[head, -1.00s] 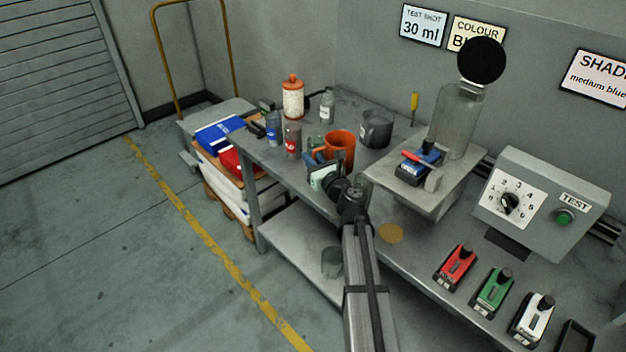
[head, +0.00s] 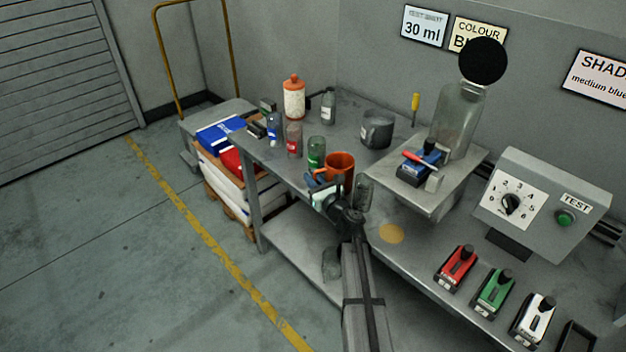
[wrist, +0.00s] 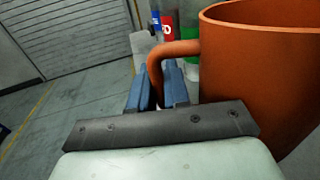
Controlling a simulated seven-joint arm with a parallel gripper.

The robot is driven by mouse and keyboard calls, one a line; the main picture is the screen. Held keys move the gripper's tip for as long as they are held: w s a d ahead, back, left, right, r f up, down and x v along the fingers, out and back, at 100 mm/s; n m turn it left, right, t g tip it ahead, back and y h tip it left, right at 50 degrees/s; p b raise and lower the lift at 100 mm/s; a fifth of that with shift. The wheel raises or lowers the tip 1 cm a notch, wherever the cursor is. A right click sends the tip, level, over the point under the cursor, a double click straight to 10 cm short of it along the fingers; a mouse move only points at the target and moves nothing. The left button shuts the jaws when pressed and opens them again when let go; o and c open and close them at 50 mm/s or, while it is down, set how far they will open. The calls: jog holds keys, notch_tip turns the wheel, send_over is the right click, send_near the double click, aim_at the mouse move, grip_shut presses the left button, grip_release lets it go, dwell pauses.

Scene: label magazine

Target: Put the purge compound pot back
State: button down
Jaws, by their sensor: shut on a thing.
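An orange pot (head: 341,166) with a side handle stands out near the middle of the head view. It fills the right of the wrist view (wrist: 255,75), upright or nearly so. My gripper (head: 320,188) is shut on its handle. In the wrist view the blue fingers of my gripper (wrist: 159,85) sit on either side of the handle's lower part. I cannot tell whether the pot's base touches the bench or hangs just above it. Its lower part is hidden by my gripper and arm. No label reads on the pot.
A green jar (head: 316,151), a red jar (head: 294,140) and a blue jar (head: 273,126) stand behind-left of the pot. A grey jug (head: 377,130) is behind-right, and a clear glass (head: 363,190) is close by my gripper. A yellow disc (head: 391,234) marks bare bench (head: 415,262).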

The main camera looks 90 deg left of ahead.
jog(key=shift+f, duration=0.15)
jog(key=c, duration=1.1)
grip_release()
jog(key=shift+d, duration=0.1)
jog(key=v, duration=1.2)
